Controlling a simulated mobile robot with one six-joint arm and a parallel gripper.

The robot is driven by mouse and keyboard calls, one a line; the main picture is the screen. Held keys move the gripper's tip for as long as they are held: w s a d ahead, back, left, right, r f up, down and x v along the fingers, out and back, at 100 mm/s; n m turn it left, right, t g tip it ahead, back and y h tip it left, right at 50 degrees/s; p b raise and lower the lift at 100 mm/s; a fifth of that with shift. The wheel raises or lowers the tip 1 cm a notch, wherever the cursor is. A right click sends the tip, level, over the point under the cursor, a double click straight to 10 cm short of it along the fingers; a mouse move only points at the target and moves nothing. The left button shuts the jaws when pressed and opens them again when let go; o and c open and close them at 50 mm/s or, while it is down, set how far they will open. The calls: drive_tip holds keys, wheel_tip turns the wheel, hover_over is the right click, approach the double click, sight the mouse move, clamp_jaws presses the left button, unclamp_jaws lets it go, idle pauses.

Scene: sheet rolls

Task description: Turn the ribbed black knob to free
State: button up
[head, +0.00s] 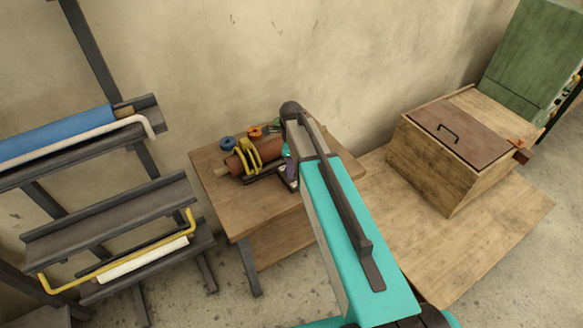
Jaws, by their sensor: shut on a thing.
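My gripper (290,174) shows small at the right end of the brown roll, low over the wooden table (225,205), partly covered by my own arm. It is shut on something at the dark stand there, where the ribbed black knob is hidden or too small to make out. The brown roll (235,163) lies on a dark stand on the table. A yellow curved clamp (246,155) goes around the roll. How the knob is turned cannot be seen.
A blue ring (227,143) and an orange object (254,132) lie behind the roll. A dark rack (110,215) with a blue roll (55,135) and a white roll (143,260) stands left. A lidded wooden box (430,170) stands right. The wall is close behind the table.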

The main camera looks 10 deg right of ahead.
drive_tip(key=n+b, duration=0.2)
drive_tip(key=n, duration=0.1)
drive_tip(key=shift+f+n, duration=0.1)
drive_tip(key=shift+n, duration=0.3)
drive_tip(key=n+b, duration=0.2)
drive_tip(key=n, duration=0.3)
drive_tip(key=shift+b, duration=0.35)
drive_tip(key=n+b, duration=0.1)
drive_tip(key=n, duration=0.3)
drive_tip(key=shift+n, duration=0.3)
drive_tip(key=n+b, duration=0.1)
drive_tip(key=n, duration=0.3)
drive_tip(key=n+b, duration=0.1)
drive_tip(key=n, duration=0.7)
drive_tip(key=shift+n+b, duration=0.4)
drive_tip(key=n, duration=0.4)
drive_tip(key=shift+n+b, duration=0.4)
drive_tip(key=shift+n, duration=1.9)
